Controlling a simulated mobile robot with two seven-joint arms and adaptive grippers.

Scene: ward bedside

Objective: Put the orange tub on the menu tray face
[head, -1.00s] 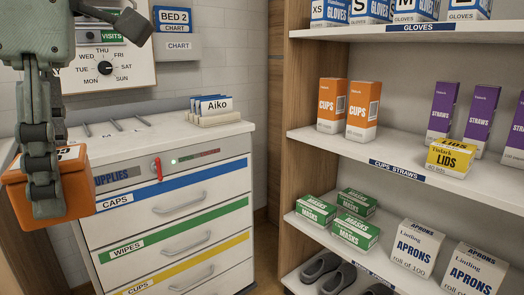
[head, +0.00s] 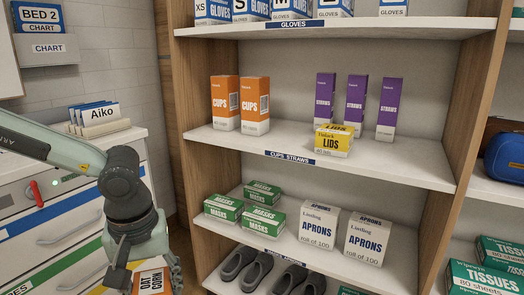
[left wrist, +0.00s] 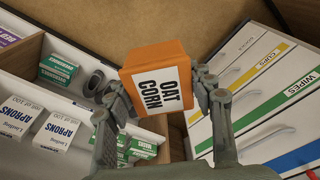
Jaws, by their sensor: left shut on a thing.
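The orange tub (left wrist: 158,80) has a white label reading OAT CORN. My left gripper (left wrist: 160,90) is shut on it, with a finger on each side, in the left wrist view. In the head view the tub (head: 152,278) shows only partly at the bottom edge, below my left gripper (head: 140,272), held up in front of the drawer cabinet and the shelf. The menu tray is not seen in these frames. My right gripper is not in view.
A tall shelf (head: 360,172) holds cups, straws, lids, masks, aprons and shoes. A drawer cabinet (head: 70,218) stands at left with an Aiko card holder (head: 98,127) on top. Tissue boxes (head: 490,275) and a blue bag (head: 505,157) are at right.

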